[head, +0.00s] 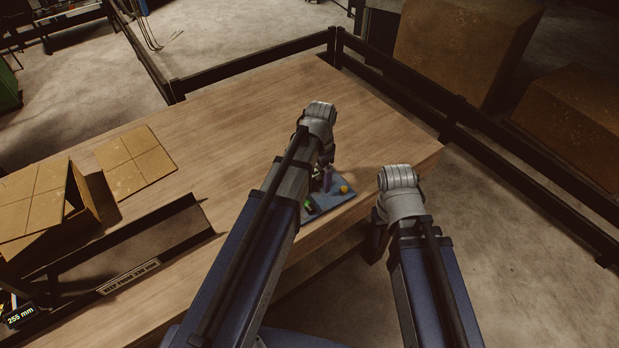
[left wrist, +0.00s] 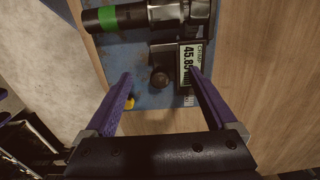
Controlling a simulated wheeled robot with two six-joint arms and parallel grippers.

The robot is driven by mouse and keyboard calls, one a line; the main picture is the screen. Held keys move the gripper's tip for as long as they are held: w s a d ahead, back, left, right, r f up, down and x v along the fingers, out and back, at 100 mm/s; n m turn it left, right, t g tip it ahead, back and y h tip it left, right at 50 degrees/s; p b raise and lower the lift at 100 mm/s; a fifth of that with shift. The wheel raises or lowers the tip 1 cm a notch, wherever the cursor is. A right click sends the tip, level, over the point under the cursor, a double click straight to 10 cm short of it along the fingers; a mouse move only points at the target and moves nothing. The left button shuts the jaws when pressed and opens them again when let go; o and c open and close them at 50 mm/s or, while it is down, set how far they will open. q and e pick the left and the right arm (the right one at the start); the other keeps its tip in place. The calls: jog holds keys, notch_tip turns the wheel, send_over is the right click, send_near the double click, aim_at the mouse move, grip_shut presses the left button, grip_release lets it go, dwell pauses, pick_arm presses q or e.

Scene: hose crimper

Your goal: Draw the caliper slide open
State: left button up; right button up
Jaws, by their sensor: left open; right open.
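In the left wrist view a caliper display (left wrist: 187,65) reads 45.85 under the word CRIMP. A dark block (left wrist: 163,55) and a round brown knob (left wrist: 159,80) are beside it. A black hose with a green band (left wrist: 118,18) and a metal fitting lies above them on a blue mat (left wrist: 140,100). My left gripper (left wrist: 160,82) is open, its purple fingers spread to either side of the knob without visible contact. In the head view my left gripper (head: 326,178) is over the mat (head: 335,197). My right gripper (head: 376,240) is a dark shape beyond the table's front edge, its fingers hidden.
A yellow piece (head: 344,189) lies on the mat. On the table (head: 230,130) at left are a cardboard box (head: 35,205), a flat cardboard sheet (head: 136,162) and a long dark tray (head: 150,240). Dark rails (head: 250,62) border the far side. The table's middle is clear.

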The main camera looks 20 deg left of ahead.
pick_arm(q)
jog(key=shift+o, duration=0.5)
jog(key=shift+r, duration=0.1)
notch_tip(320, 180, up, 9)
jog(key=p, duration=0.9)
dwell(0.5)
jog(key=shift+n+y, duration=0.3)
jog(key=shift+n, duration=0.6)
jog(key=s+d+f+b, duration=0.3)
jog(key=s+f+b, duration=0.1)
jog(key=s, duration=0.1)
jog(key=s+d+f+b, duration=0.1)
jog(key=s+d+f, duration=0.1)
jog(key=shift+s+d+b, duration=0.3)
jog(key=shift+b, duration=0.1)
jog(key=s+d+f+n+b, duration=0.2)
jog(key=s+d+f+b, duration=0.1)
jog(key=s, duration=0.4)
jog(key=shift+s+d+f+n+y+b, duration=0.3)
jog(key=shift+s+d+f+b, duration=0.1)
jog(key=shift+d+b, duration=0.1)
